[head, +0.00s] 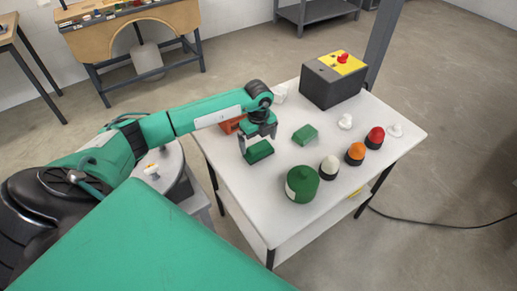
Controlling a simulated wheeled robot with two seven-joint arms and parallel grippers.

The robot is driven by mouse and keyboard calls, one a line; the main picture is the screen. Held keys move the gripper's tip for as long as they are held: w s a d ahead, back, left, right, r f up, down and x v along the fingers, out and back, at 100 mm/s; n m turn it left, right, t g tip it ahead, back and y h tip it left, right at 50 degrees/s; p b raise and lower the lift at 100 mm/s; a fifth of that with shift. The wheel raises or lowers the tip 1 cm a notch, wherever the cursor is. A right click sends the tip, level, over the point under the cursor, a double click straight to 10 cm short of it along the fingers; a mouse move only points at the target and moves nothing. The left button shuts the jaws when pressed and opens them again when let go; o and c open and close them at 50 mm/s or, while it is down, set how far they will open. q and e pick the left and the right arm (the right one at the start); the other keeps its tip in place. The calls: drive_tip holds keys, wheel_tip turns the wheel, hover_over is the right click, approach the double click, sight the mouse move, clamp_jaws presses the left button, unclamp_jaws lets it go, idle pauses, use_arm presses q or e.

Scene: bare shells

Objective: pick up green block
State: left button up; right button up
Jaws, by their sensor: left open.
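A green block (259,152) lies on the white table (240,196) near its left side. My left gripper (258,141) is open, pointing down directly at this block, with its fingers close to it. I cannot tell whether the fingers touch it. A second green block (305,134) lies to the right, apart from the gripper. My right gripper is not in view.
An orange-red object (231,125) is partly hidden behind the gripper. A green dome (302,184), white dome (329,168), orange dome (355,154) and red dome (375,138) line the front right. A dark box (331,88) with a red button stands at the back.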

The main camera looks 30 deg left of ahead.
sight(259, 145)
use_arm(q)
wheel_tip(259, 145, down, 4)
drive_tip(key=shift+d+r+p, duration=0.1)
drive_tip(key=shift+r+p, duration=0.15)
drive_tip(key=shift+p, duration=0.2)
drive_tip(key=shift+f, duration=0.15)
drive_tip(key=c, duration=0.7)
drive_tip(key=shift+o, duration=0.2)
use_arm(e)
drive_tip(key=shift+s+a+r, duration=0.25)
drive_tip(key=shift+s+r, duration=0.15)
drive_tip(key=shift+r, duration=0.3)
